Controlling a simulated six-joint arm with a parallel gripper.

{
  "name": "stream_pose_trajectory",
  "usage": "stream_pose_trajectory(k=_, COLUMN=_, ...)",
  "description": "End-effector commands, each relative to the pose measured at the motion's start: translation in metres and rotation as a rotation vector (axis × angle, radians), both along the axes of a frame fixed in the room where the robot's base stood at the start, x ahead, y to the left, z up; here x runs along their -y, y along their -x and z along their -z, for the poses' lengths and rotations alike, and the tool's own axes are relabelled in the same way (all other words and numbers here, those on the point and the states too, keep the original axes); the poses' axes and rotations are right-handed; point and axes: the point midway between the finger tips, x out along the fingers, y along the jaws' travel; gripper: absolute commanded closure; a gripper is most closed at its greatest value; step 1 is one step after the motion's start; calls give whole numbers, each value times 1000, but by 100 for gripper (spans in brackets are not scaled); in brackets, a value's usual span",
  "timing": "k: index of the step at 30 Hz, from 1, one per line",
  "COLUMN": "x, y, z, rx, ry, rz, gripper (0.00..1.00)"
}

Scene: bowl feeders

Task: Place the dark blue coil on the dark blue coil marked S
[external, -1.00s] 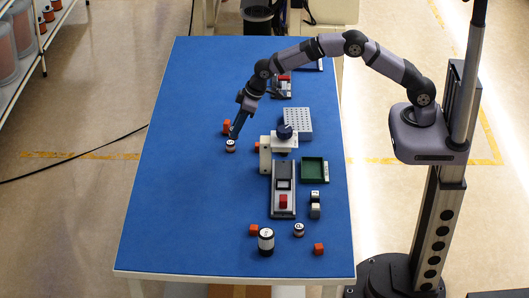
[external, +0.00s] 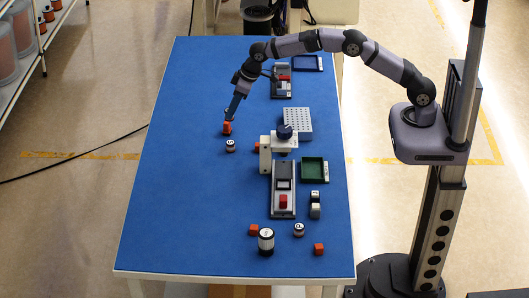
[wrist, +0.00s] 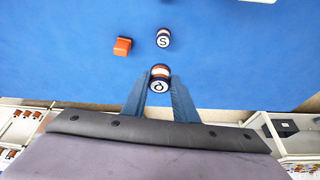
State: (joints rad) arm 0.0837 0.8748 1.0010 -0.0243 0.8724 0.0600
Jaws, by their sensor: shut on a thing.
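My gripper (external: 231,113) is shut on a dark blue coil (wrist: 160,83), seen between the fingers in the wrist view. It has a white end with a dark letter that looks like Q, and an orange-brown band. The coil marked S (wrist: 163,38) stands upright on the blue table, just beyond the held coil in the wrist view. It also shows in the external view (external: 230,146), below the gripper in the picture. The held coil is off the table and apart from the S coil. In the external view it is small and hard to make out.
An orange block (wrist: 123,46) stands close beside the S coil. The table's left side is clear.

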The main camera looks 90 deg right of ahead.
Motion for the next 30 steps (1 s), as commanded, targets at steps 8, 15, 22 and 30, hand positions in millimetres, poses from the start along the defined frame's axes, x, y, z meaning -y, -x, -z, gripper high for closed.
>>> stream_pose_trajectory(k=8, x=0, y=1, z=32, rx=-5, ry=-1, rz=0, gripper=96)
stream_pose_trajectory(k=15, x=0, y=0, z=59, rx=-2, ry=0, rz=0, gripper=96)
stream_pose_trajectory(k=22, x=0, y=0, z=64, rx=-1, ry=0, rz=0, gripper=96)
stream_pose_trajectory(k=30, x=0, y=1, z=92, rx=-4, ry=-1, rz=0, gripper=96)
